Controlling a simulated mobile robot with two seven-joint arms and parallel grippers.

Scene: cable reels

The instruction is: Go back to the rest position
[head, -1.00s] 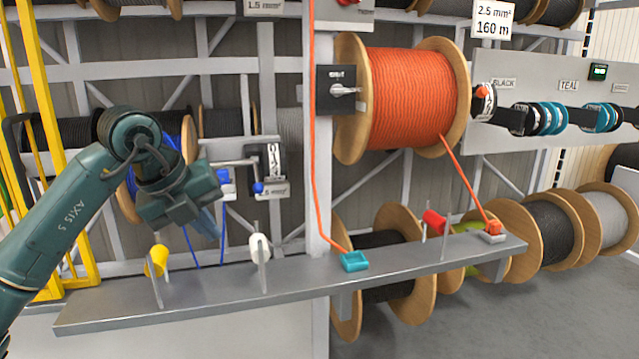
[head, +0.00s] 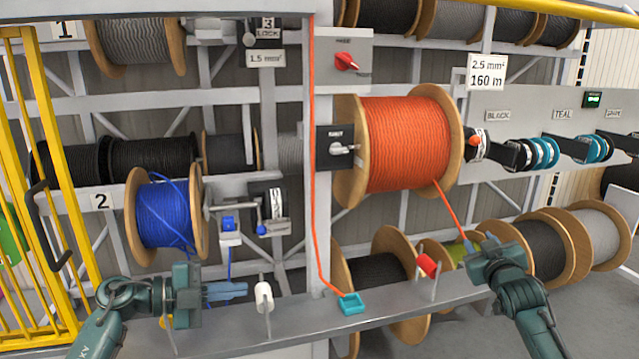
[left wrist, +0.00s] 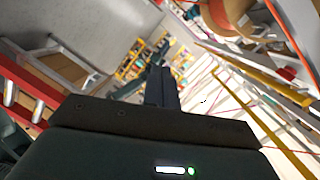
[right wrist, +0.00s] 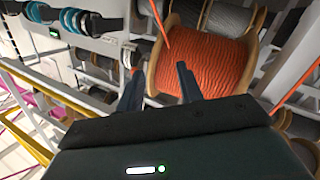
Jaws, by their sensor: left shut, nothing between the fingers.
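My left gripper (head: 240,291) is low at the left in the head view, shut and empty, over the left part of the grey shelf. Its closed fingers (left wrist: 161,87) show in the left wrist view. My right gripper (head: 478,246) is at the right end of the shelf in the head view, in front of the lower end of the orange cable. In the right wrist view its two fingers (right wrist: 159,86) stand apart with nothing seen between them. The orange reel (head: 408,145) hangs above and left of it.
The blue reel (head: 168,215) hangs on the rack above my left gripper. A white spool (head: 264,297), a teal block (head: 351,304) and a red spool (head: 428,265) are on the shelf. A yellow gate (head: 45,150) stands at the left.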

